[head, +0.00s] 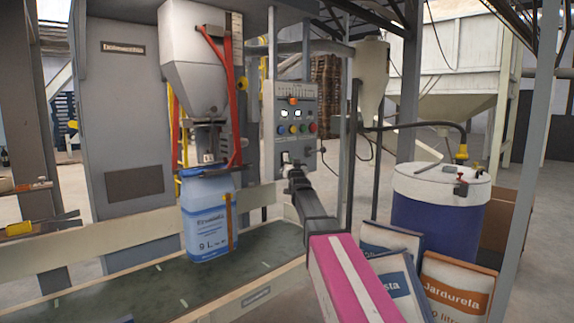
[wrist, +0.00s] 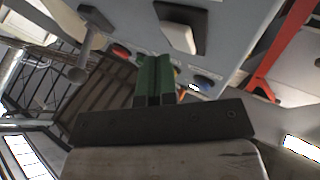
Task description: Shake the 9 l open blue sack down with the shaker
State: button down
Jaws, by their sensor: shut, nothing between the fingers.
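The blue sack (head: 210,222), marked 9 L, stands upright on the dark belt (head: 165,285), just under the filler spout (head: 208,140). Its top meets the spout's lower frame; I cannot tell whether it is clamped. The grey control panel (head: 290,115) has small displays, coloured buttons and a lower switch. My gripper (head: 292,168) is in front of the panel's lower part. In the wrist view its green fingers (wrist: 155,68) are together and empty, near a red button (wrist: 121,50), a blue button (wrist: 203,81) and a black switch (wrist: 181,14). I cannot tell whether they touch anything. No shaker is clearly identifiable.
A grey hopper (head: 192,60) with red bars hangs above the sack. Pale side rails (head: 105,236) border the belt. A blue drum (head: 440,205) and several printed sacks (head: 453,285) stand at the right. A grey post (head: 527,150) rises near them.

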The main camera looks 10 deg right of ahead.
jog(key=shift+w, duration=0.15)
dwell(0.6)
jog(key=shift+w+a, duration=0.2)
jog(key=shift+a, duration=0.05)
jog(key=shift+w+a+f, duration=0.1)
jog(key=shift+w+a, duration=0.1)
jog(key=shift+w, duration=0.1)
dwell(0.8)
jog(key=shift+s, duration=0.1)
jog(key=shift+s+d, duration=0.45)
jog(key=shift+s, duration=0.1)
dwell(0.3)
jog(key=s+d, duration=0.1)
jog(key=s, duration=0.1)
jog(key=s+d+r, duration=0.1)
jog(key=s+d, duration=0.1)
dwell(0.5)
